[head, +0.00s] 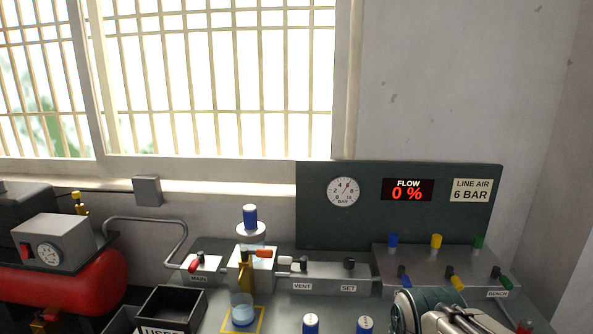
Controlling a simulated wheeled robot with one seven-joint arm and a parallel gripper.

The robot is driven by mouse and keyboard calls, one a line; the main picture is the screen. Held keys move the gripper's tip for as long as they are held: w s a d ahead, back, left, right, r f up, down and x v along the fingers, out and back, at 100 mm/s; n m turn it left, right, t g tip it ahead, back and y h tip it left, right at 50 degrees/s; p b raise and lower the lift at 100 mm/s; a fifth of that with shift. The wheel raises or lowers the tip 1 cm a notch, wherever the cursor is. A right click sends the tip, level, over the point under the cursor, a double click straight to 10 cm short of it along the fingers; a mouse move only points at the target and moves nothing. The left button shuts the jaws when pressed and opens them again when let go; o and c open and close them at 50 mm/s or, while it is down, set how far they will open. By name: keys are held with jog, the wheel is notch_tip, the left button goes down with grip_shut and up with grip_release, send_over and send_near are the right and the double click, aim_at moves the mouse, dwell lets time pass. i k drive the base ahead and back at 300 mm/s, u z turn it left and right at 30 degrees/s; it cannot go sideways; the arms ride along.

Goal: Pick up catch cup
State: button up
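A small clear cup with a blue base (243,311), which looks like the catch cup, stands upright inside a yellow square outline on the bench. It is directly below a brass fitting (246,274) on the unit with the white bowl; I cannot tell whether they touch. Part of my arm, with a teal ring and grey metal end (452,317), shows at the bottom edge, well to the right of the cup. The picture edge cuts it off and no fingertips are clear. Nothing of mine is near the cup.
A black open bin (169,309) stands just left of the cup. Valve blocks labelled MAIN, VENT, SET and BENCH line the back. A red tank (75,290) is at far left. The flow display (407,190) reads 0 %.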

aim_at(242, 304)
jog(key=u, duration=0.55)
jog(key=k, duration=1.3)
jog(key=z, duration=0.15)
jog(key=i, duration=1.75)
jog(key=u, duration=0.65)
